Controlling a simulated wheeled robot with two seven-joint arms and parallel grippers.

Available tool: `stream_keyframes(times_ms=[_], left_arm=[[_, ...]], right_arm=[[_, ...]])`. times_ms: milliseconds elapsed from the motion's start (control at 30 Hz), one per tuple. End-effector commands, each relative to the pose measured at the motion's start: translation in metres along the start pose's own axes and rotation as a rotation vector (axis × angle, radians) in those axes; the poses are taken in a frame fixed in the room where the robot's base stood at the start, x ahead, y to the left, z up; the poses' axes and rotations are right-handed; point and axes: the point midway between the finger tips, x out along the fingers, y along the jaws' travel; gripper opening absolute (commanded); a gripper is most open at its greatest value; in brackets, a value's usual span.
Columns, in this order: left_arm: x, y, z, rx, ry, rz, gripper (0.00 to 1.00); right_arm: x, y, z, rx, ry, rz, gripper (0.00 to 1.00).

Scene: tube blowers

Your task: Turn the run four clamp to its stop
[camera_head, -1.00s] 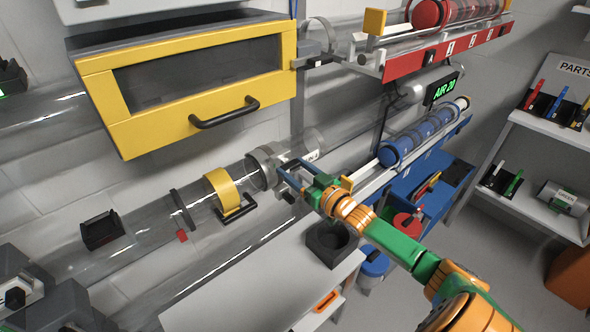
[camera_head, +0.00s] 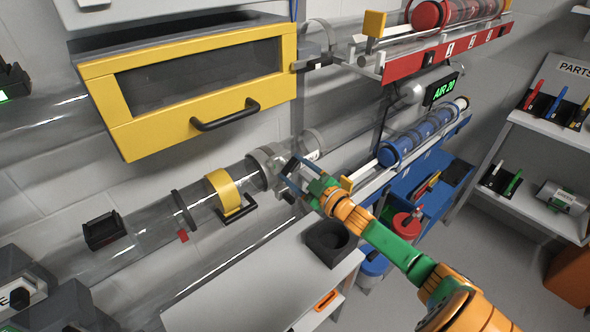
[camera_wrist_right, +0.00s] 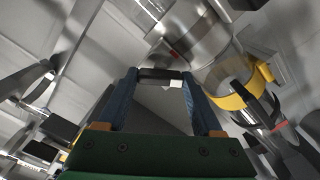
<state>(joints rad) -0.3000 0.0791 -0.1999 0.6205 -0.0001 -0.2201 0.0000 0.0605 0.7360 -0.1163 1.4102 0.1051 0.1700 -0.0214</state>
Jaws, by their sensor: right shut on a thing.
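The run four clamp is a grey collar (camera_head: 267,166) around the clear lower tube, beside a small white label ending in 4 (camera_head: 313,155). My right gripper (camera_head: 291,168) is at the collar's right side, its blue fingers reaching to it. In the right wrist view, the fingers (camera_wrist_right: 160,78) are shut on a short dark bar (camera_wrist_right: 160,74), which looks like the clamp's handle. The fingers partly hide the clamp in the head view, so its exact angle is hard to tell. My left gripper is not in view.
A yellow-framed cabinet (camera_head: 191,85) with a black handle hangs above left. A yellow band (camera_head: 225,190) circles the tube left of the clamp. A blue rack (camera_head: 420,150) and a red rack (camera_head: 450,45) extend right. A white bench (camera_head: 270,282) with a black holder lies below.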

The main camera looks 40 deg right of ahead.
Motion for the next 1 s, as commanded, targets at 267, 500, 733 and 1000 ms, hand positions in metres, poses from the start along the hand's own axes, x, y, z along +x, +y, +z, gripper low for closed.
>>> stream_keyframes(times_ms=[267,500,733,1000], left_arm=[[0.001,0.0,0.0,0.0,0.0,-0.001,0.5],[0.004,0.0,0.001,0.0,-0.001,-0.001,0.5],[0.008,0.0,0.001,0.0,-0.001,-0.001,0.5],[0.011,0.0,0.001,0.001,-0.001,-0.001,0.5]], right_arm=[[0.0,-0.001,0.002,-0.259,-0.003,-0.001,0.12],[0.0,-0.001,0.002,-0.484,-0.004,-0.001,0.12],[0.0,-0.001,0.002,-0.676,-0.003,-0.002,0.12],[0.0,-0.001,0.002,-0.835,-0.002,-0.002,0.12]])
